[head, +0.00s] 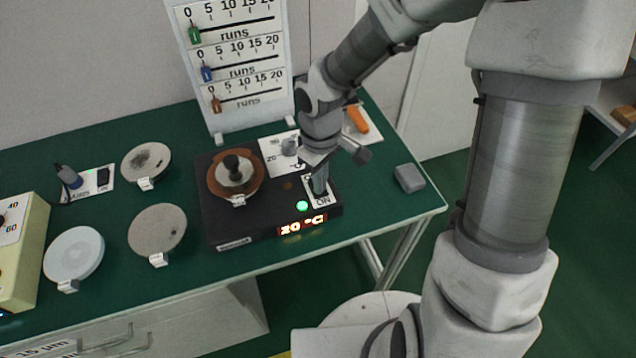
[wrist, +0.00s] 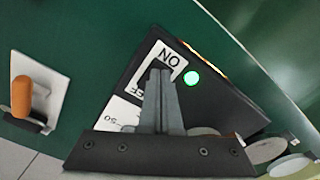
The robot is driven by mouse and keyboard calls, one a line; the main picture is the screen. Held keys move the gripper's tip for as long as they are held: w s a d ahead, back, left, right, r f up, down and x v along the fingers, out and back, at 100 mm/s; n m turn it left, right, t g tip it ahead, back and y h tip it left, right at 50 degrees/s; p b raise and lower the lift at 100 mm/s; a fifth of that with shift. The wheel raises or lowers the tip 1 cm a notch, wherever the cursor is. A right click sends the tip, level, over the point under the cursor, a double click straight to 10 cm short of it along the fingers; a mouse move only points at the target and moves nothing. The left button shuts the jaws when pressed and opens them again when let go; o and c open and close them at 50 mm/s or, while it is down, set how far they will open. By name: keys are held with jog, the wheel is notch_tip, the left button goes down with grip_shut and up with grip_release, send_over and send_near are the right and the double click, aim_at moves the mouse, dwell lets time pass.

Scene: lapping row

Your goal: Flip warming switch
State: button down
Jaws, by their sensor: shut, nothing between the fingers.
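The black warming unit (head: 222,222) stands on the green bench, with a lit green lamp (head: 302,206) and a display (head: 303,225) reading 20 °C. Its white switch plate (head: 324,200) lies at the right end; the wrist view shows this plate (wrist: 168,57) with ON at its far end and part of OFF nearer my gripper. My gripper (head: 319,188) is shut and empty, pointing down over the plate. In the wrist view its fingertips (wrist: 159,74) cover the switch, so I cannot tell its position or whether they touch it. The green lamp (wrist: 191,78) shows beside them.
A brown dish with a black knob (head: 232,165) sits on the unit. A temperature dial (head: 289,147) is behind my gripper, an orange-handled item (head: 357,118) farther back. A grey block (head: 409,178) lies to the right. Several round plates (head: 157,230) stand left.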

notch_tip(320, 180, up, 7)
jog(key=p, duration=0.6)
dwell(0.5)
jog(key=s+d+r+m+t, duration=0.2)
jog(key=s+d+r+m, duration=0.1)
jog(key=r, duration=0.4)
jog(key=s+d+r+m+t, duration=0.1)
jog(key=s+d+r+m, duration=0.2)
jog(key=r, duration=0.4)
jog(key=s+d+r+m+t, duration=0.2)
jog(key=s+d+r+m, duration=0.1)
jog(key=s+r, duration=0.3)
jog(key=shift+s+d+r+t, duration=0.2)
jog(key=shift+d+r+t, duration=0.1)
jog(key=shift+d+r, duration=0.5)
